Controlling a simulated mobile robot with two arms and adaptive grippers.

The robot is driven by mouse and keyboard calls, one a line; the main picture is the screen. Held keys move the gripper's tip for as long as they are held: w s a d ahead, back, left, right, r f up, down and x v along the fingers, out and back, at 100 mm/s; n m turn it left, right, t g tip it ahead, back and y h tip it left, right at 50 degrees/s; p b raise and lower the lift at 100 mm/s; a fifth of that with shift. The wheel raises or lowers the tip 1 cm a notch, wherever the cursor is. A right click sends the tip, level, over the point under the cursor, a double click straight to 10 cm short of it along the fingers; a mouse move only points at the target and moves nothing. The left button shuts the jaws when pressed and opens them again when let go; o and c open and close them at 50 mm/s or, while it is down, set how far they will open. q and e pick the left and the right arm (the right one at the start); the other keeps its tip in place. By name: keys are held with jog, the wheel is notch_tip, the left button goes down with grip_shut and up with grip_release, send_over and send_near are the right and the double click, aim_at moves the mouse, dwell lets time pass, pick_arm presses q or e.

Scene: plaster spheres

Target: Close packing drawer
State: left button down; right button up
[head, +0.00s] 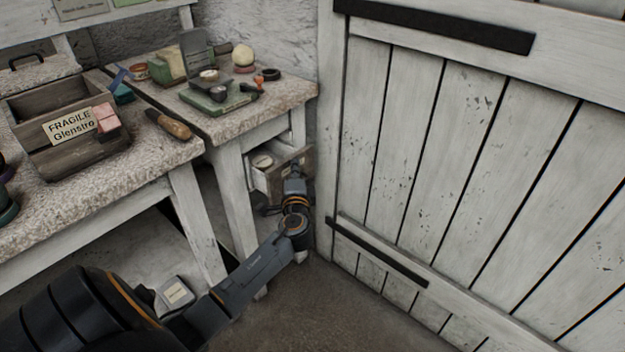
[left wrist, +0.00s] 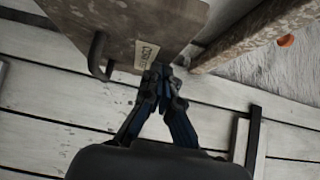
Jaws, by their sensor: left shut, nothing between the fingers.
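The packing drawer (head: 268,178) is partly open under the right-hand table in the head view, with a pale round thing (head: 262,161) inside it. In the left wrist view the drawer front (left wrist: 130,22) is a brown panel with a dark handle (left wrist: 98,56) and a small label (left wrist: 146,55). My left gripper (head: 294,172) is at the drawer front in the head view, and its fingers (left wrist: 160,72) are shut and empty close by the label. I cannot tell whether they touch the panel. My right gripper is not in view.
A white plank door (head: 460,160) stands close to the right of the drawer. The table top (head: 225,125) above holds a green book, a pale sphere and small tools. A wooden box marked FRAGILE (head: 75,150) sits on the left table. Open floor (head: 330,310) lies below.

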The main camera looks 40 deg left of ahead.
pick_arm(q)
jog(key=a, duration=0.4)
jog(key=a+b, duration=0.1)
jog(key=a, duration=0.2)
jog(key=shift+w+a, duration=0.1)
jog(key=shift+w, duration=0.2)
jog(key=shift+a, duration=0.4)
jog(key=shift+a+r, duration=0.1)
jog(key=shift+r, duration=0.05)
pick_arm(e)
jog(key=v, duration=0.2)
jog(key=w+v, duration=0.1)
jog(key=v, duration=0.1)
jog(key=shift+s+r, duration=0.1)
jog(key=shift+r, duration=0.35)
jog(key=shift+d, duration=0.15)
